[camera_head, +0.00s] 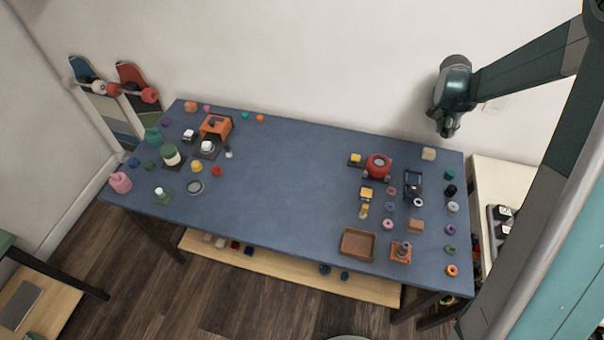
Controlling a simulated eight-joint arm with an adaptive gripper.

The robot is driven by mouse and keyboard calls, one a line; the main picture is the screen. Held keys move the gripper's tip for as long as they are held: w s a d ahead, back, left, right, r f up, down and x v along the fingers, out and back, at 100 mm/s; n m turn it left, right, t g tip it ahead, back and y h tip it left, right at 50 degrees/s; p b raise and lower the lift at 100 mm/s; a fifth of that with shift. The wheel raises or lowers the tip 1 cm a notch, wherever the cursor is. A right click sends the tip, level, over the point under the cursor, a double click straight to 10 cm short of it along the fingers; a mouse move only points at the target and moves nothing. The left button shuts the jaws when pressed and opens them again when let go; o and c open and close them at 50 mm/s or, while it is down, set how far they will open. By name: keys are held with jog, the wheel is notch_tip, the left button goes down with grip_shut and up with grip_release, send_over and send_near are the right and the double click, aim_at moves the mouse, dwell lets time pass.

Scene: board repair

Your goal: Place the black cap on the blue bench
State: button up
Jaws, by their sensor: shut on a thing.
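The blue bench (290,180) stands in the middle of the view with many small parts along both ends. My gripper (447,131) is at the upper right, in front of the wall and raised above the bench's back right corner. It points down and is shut on a small dark thing that looks to be the black cap; its shape is mostly hidden by the fingers. A black piece (451,190) stands on the bench near its right edge, between a teal piece (450,174) and a pale wheel (453,207).
The middle of the bench is clear. On its right part are a red round part (378,166), a brown tray (358,244) and a beige block (428,154). An orange device (216,126) stands at the back left. A pale side table (510,190) adjoins the right.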

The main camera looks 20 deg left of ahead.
jog(key=s+a+n, duration=0.1)
jog(key=s+a, duration=0.3)
jog(key=a, duration=1.2)
jog(key=s+a+n, duration=0.1)
jog(key=s+a, duration=0.4)
jog(key=a, duration=1)
jog(key=s+a+n, duration=0.1)
jog(key=s+a, duration=0.3)
jog(key=a, duration=1.2)
jog(key=s+a+n, duration=0.1)
jog(key=s+a, duration=1.4)
jog(key=s, duration=0.3)
jog(key=s+a+n+t+y, duration=0.1)
jog(key=s+a, duration=1.5)
jog(key=s, duration=0.2)
jog(key=shift+s+a+r+y, duration=0.25)
jog(key=shift+a+r+y, duration=0.05)
jog(key=shift+r, duration=0.05)
jog(key=b, duration=0.2)
send_near(201, 209)
jog(key=shift+w+d+f, duration=0.4)
jog(key=shift+w+f, duration=0.2)
jog(key=shift+w, duration=0.1)
jog(key=shift+f, duration=1.9)
